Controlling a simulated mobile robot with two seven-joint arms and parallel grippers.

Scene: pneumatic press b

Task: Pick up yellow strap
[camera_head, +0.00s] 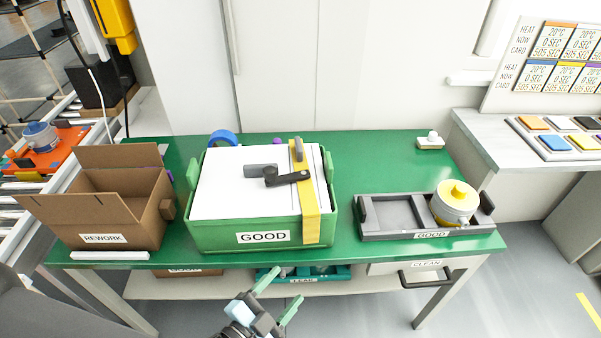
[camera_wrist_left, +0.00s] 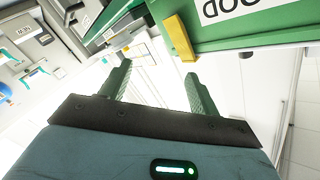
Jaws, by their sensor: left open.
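The yellow strap (camera_head: 304,200) runs over the right part of the green GOOD box (camera_head: 207,238) and hangs down its front. Its end also shows in the left wrist view (camera_wrist_left: 180,38), against the green box wall (camera_wrist_left: 232,35). A grey and black latch or handle piece (camera_head: 284,176) lies on the white top of the box, beside and partly across the strap. My left gripper (camera_head: 279,297) is open and empty, in front of the table and below the strap. In the left wrist view its two fingers (camera_wrist_left: 160,90) stand apart with nothing between them. My right gripper is not in view.
A cardboard REWORK box (camera_head: 100,215) stands left of the green box. A grey GOOD tray (camera_head: 405,236) holding a yellow-and-white round part (camera_head: 454,202) stands on the right. A lower shelf holds a teal LEAK bin (camera_head: 330,274). Bare green tabletop (camera_head: 375,160) lies behind the tray.

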